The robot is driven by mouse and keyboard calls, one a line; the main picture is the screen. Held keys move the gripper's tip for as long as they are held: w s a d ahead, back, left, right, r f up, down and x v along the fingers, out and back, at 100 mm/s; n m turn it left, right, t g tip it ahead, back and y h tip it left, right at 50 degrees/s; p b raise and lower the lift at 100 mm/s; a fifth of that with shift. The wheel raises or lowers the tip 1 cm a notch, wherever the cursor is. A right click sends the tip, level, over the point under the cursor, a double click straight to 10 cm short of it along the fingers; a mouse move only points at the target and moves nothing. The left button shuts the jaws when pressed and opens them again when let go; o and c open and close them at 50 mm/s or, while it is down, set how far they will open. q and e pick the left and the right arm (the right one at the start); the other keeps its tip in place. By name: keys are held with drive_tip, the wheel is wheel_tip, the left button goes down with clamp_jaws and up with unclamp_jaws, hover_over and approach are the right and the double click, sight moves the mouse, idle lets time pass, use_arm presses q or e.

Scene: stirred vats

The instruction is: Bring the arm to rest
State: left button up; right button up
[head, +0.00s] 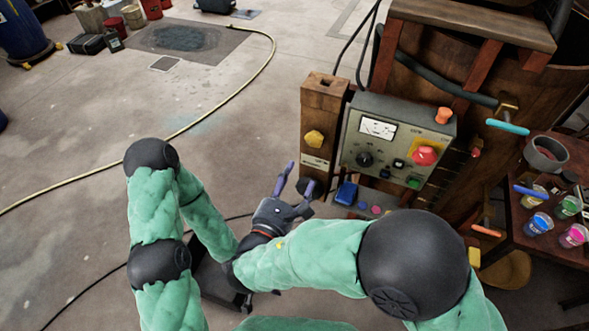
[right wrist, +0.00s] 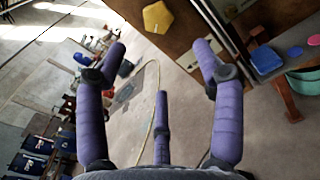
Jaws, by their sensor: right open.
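My right arm (head: 305,258), in a green sleeve, reaches in from the lower right of the head view. Its right gripper (head: 303,184) has dark knuckles and purple fingers. It is open and empty, just left of a grey control box (head: 384,106) as pictured. In the right wrist view the right gripper (right wrist: 160,58) shows its fingers spread with nothing between them.
A wooden post (head: 323,100) with a yellow knob (head: 314,139) stands close beyond the right gripper. A wooden vat (head: 440,70) stands behind the control box. A side table (head: 515,228) holds several paint cups. A yellow hose (head: 225,93) crosses the open floor at left.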

drive_tip(key=s+d+f+m+g, duration=0.2)
drive_tip(key=d+f+g, duration=0.2)
drive_tip(key=f, duration=0.3)
drive_tip(key=s+d+f+m+g+h, duration=0.1)
drive_tip(key=s+d+f+m+g, duration=0.1)
drive_tip(key=d+f+g, duration=0.45)
drive_tip(key=s+d+f+m+g, duration=0.2)
drive_tip(key=f, duration=0.7)
drive_tip(key=s+a+f+m+g+y, duration=0.3)
drive_tip(key=s+f+m+g+y, duration=0.55)
drive_tip(key=s+f+m, duration=0.6)
drive_tip(key=w+d+f+m+t+y, duration=0.2)
drive_tip(key=w+m, duration=0.5)
drive_tip(key=m, duration=0.4)
drive_tip(key=shift+w+d+f+t, duration=0.15)
drive_tip(key=shift+d+f+t, duration=0.55)
drive_tip(key=shift+d+t, duration=0.4)
